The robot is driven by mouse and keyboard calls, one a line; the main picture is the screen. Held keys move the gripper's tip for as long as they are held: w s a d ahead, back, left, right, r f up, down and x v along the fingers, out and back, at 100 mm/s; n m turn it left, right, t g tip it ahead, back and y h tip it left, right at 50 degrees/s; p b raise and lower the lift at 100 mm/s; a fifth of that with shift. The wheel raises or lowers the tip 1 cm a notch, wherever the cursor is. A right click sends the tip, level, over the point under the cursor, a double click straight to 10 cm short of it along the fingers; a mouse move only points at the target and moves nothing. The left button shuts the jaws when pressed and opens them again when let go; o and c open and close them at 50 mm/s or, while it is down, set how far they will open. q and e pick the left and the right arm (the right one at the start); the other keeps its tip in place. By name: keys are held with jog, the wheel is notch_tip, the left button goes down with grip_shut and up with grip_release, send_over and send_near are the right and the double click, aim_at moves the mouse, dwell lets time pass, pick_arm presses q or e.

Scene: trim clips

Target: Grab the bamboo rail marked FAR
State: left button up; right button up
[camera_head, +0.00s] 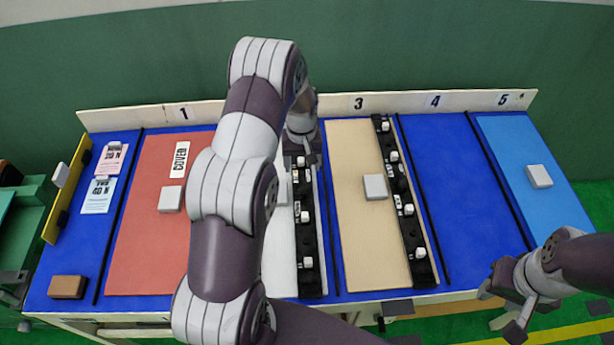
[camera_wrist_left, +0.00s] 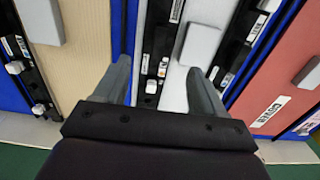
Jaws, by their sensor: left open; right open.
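The beige, bamboo-coloured panel (camera_head: 362,225) lies in bay 3. A black rail (camera_head: 405,205) with white clips and small labels runs along its right edge; it also shows at the left of the left wrist view (camera_wrist_left: 22,62). Another black rail (camera_head: 308,235) runs along the right edge of the white panel (camera_head: 280,255). No label reading FAR is legible. My left gripper (camera_wrist_left: 163,85) is open over the far part of the white panel's rail; its fingers are on either side of it in the wrist view. My right gripper (camera_head: 508,300) is open and empty at the front right.
A red panel (camera_head: 140,245) marked COVER lies left and a light blue panel (camera_head: 530,165) right. Bay 4 (camera_head: 455,200) is bare blue. Grey blocks sit on the panels. A brown block (camera_head: 67,287) lies front left. My left arm hides part of bay 2.

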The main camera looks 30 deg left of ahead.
aim_at(303, 186)
pick_arm(q)
jog(key=f, duration=0.3)
jog(key=shift+d+f+p, duration=0.3)
jog(key=shift+f+p, duration=0.05)
jog(key=shift+s+a+f, duration=0.15)
jog(key=shift+f, duration=0.45)
jog(key=shift+s+a+f, duration=0.15)
jog(key=shift+f, duration=0.4)
jog(key=f, duration=0.1)
jog(key=f+p, duration=0.1)
jog(key=f, duration=0.1)
jog(key=f+p, duration=0.1)
jog(key=f, duration=0.1)
jog(key=shift+w+f, duration=0.15)
jog(key=shift+w, duration=0.25)
jog(key=shift+f, duration=0.2)
jog(key=shift+s+a, duration=0.1)
jog(key=shift+c, duration=0.3)
pick_arm(e)
jog(key=r, duration=0.3)
jog(key=shift+s+d+r, duration=0.1)
jog(key=shift+s+r, duration=0.25)
jog(key=shift+s, duration=0.05)
pick_arm(q)
jog(key=c, duration=0.9)
pick_arm(e)
jog(key=shift+w, duration=0.1)
